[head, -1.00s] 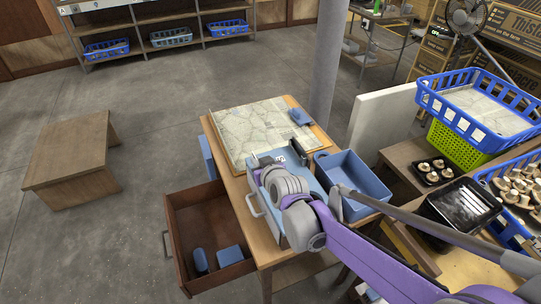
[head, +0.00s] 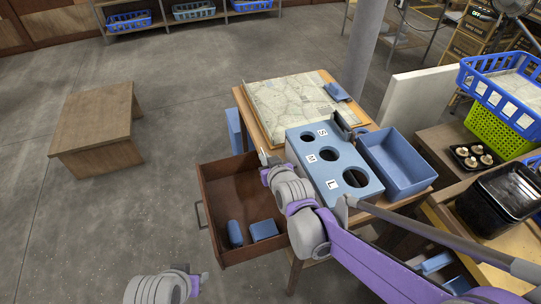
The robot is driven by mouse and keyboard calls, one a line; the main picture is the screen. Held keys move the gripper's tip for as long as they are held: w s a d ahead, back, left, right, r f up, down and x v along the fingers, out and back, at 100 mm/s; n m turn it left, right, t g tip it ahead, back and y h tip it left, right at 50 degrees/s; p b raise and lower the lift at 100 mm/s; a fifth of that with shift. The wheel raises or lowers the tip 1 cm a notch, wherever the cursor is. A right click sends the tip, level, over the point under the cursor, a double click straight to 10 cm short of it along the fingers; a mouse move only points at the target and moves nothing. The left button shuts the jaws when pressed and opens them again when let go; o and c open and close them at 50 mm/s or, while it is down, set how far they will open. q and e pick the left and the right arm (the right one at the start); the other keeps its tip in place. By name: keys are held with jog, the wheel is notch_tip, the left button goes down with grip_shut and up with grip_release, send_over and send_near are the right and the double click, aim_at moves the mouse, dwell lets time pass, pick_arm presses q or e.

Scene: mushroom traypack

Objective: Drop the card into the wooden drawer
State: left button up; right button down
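The wooden drawer (head: 206,182) stands pulled out from the left side of the wooden table, open at the top. Two small blue blocks (head: 264,230) lie at its front. My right gripper (head: 268,160) is over the drawer's back right corner, beside the blue sizing box. A small pale piece shows at its tips; I cannot tell whether it is the card or a finger. I cannot make out a card elsewhere. My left gripper (head: 203,283) is low at the bottom edge, left of and in front of the drawer, seemingly empty; its fingers are too small to read.
The blue sizing box (head: 305,142) with three holes sits on the table right of the drawer. A blue bin (head: 372,145) stands beside it, and a map board (head: 287,105) lies behind. A low wooden bench (head: 95,115) is at left. Floor between bench and drawer is clear.

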notch_tip(320, 180, down, 6)
jog(key=b, duration=0.3)
jog(key=shift+r+b, duration=0.15)
jog(key=shift+b, duration=0.15)
jog(key=shift+r, duration=0.1)
jog(key=c, duration=1)
grip_release()
jog(key=shift+s, duration=0.15)
jog(key=p+v, duration=0.2)
jog(key=v, duration=0.8)
jog(key=shift+s+r, duration=0.15)
jog(key=shift+s, duration=0.05)
jog(key=shift+d, duration=0.15)
